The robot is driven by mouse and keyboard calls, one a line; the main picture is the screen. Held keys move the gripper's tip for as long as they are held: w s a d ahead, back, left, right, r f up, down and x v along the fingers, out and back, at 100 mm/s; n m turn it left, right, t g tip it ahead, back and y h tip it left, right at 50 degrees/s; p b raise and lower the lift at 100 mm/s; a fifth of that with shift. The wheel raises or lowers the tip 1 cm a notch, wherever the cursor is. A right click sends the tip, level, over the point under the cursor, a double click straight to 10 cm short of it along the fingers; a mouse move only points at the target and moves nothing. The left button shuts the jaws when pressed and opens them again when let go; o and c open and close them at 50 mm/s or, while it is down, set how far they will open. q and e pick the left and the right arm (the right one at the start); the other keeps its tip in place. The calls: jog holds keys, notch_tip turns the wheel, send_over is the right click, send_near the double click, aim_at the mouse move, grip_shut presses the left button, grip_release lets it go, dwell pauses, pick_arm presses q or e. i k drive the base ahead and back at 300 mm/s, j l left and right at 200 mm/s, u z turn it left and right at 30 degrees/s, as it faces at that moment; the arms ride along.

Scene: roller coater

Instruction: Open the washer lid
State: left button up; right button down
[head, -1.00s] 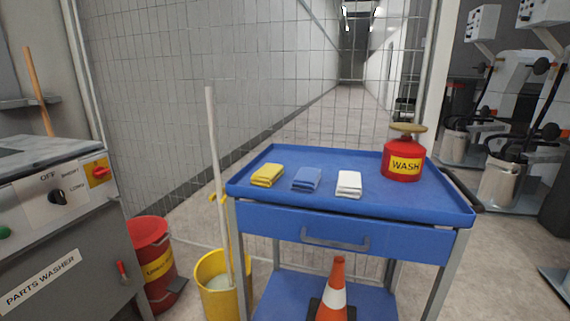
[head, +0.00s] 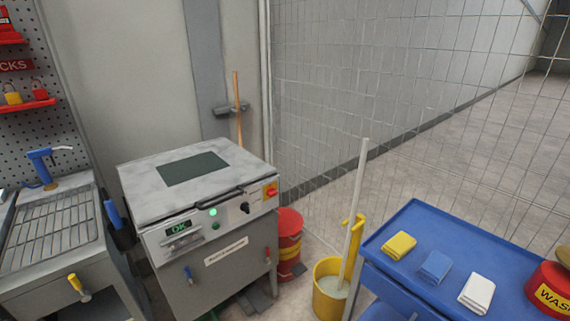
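The parts washer (head: 215,260) is a grey cabinet left of the middle in the head view. Its flat lid (head: 140,182) is shut on top, with a dark panel in its middle. A dark bar handle (head: 207,197) runs along the lid's front edge. The front panel below has a display (head: 179,227) reading OK, a lit green lamp (head: 213,212), a dark knob (head: 246,207) and a red and yellow switch (head: 270,190). Neither of my grippers shows in the head view.
A sink bench (head: 60,232) with a grate stands left of the washer. A red bin (head: 289,228), a yellow mop bucket (head: 328,302) and a blue cart (head: 420,216) with folded cloths stand to its right. A wire mesh fence (head: 330,90) is behind.

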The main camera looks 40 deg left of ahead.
aim_at(158, 188)
jog(key=u, duration=1.6)
